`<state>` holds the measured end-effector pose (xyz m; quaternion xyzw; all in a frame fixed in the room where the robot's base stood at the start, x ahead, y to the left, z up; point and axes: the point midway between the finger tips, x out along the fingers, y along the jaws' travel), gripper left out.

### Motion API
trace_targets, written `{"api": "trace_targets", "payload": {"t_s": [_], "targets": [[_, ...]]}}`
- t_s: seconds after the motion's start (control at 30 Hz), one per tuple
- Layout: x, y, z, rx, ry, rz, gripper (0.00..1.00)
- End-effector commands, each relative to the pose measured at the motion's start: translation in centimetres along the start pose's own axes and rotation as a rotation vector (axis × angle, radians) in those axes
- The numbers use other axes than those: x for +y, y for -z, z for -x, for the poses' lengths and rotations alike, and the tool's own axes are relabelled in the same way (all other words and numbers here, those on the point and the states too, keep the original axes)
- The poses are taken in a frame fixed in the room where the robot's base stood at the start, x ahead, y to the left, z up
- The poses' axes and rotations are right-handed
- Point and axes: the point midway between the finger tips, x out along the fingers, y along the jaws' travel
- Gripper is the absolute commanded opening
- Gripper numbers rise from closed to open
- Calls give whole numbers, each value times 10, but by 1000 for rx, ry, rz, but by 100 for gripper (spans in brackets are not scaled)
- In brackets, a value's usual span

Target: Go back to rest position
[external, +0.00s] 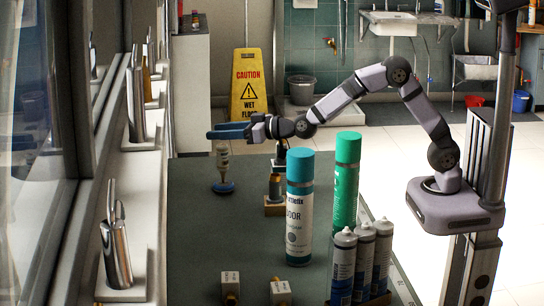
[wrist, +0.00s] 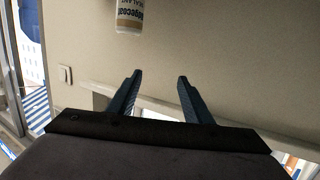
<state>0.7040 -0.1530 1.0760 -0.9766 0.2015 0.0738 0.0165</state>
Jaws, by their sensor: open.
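My gripper (external: 222,131) is at the far end of the dark table (external: 195,245) in the external view, with its blue fingers pointing left. In the wrist view my gripper (wrist: 159,80) is open, with nothing between the fingertips. A white sealant bottle (external: 223,158) is just below the fingers in the external view, nozzle down on a blue round base (external: 223,187). A small gap shows between the bottle and the fingers. The bottle (wrist: 130,17) also shows at the top edge of the wrist view, cut off and beyond the fingertips.
A blue-and-white can (external: 299,215), a green can (external: 346,185) and several grey cartridges (external: 363,260) stand on the table's right side. A small brass-topped item (external: 275,187) stands behind them. Two white blocks (external: 230,284) are near the front. The table's left middle is clear.

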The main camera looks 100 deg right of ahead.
Motion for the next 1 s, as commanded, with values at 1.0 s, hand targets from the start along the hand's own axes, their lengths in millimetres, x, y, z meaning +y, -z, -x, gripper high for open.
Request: {"api": "trace_targets", "payload": {"t_s": [1.0], "targets": [[27, -206, 421, -1390, 290, 341, 46]]}}
